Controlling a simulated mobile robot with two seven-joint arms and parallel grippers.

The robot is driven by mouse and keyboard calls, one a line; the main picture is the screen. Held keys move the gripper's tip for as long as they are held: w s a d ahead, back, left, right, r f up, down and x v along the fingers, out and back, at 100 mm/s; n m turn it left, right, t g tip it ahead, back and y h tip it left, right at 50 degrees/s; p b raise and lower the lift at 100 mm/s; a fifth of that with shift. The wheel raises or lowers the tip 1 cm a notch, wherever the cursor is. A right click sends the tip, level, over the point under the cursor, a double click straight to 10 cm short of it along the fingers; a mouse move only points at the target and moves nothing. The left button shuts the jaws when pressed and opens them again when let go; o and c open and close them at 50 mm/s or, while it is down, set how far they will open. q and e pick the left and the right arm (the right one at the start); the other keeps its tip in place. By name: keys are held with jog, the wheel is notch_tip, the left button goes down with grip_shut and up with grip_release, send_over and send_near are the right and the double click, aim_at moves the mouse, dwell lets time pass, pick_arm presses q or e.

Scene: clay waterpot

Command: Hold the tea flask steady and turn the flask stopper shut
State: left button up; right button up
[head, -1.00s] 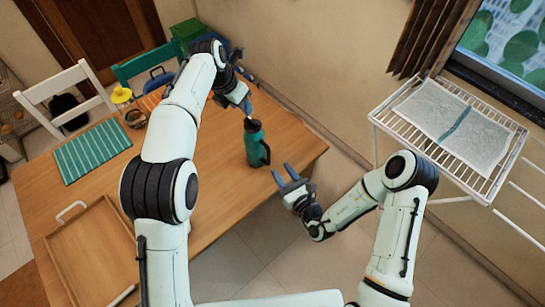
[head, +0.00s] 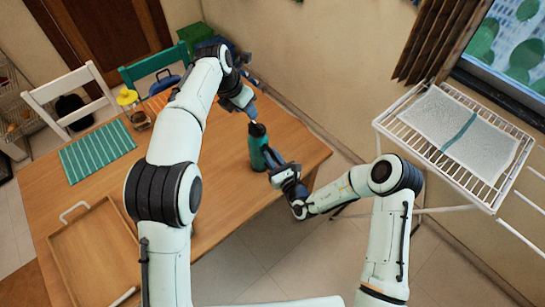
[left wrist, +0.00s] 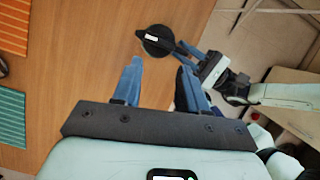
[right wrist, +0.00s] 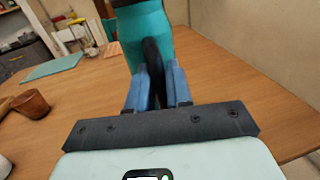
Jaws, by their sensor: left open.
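The teal tea flask (head: 257,150) stands upright near the table's right end, with a black stopper (head: 256,129) on top. Its body and black handle (right wrist: 152,60) show in the right wrist view. My right gripper (head: 270,165) is at the flask's side, its fingers closed around the handle. My left gripper (head: 251,117) is just above the stopper, fingers apart and empty. In the left wrist view the round dark stopper (left wrist: 155,40) lies beyond the left fingertips, and the gap between them is clear. Whether the stopper is fully seated cannot be told.
The wooden table (head: 215,205) is clear around the flask. A wooden tray (head: 92,255) and a green striped mat (head: 97,152) lie to the left. A jar with a yellow top (head: 127,97) stands at the back. A white drying rack (head: 490,195) is at right.

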aim_at(257, 124)
pick_arm(q)
jog(key=m, duration=0.1)
jog(key=d+m, duration=0.1)
jog(key=m, duration=0.1)
jog(key=m+y, duration=0.1)
jog(key=shift+s+d+m, duration=0.15)
jog(key=shift+d+m, duration=0.2)
jog(key=shift+m, duration=0.05)
jog(key=d+m+y, duration=0.4)
jog(key=m+y, duration=0.1)
jog(key=m, duration=1)
jog(key=shift+t, duration=0.5)
jog(key=x, duration=1)
jog(key=shift+s+d, duration=0.15)
jog(key=shift+s, duration=0.1)
grip_shut()
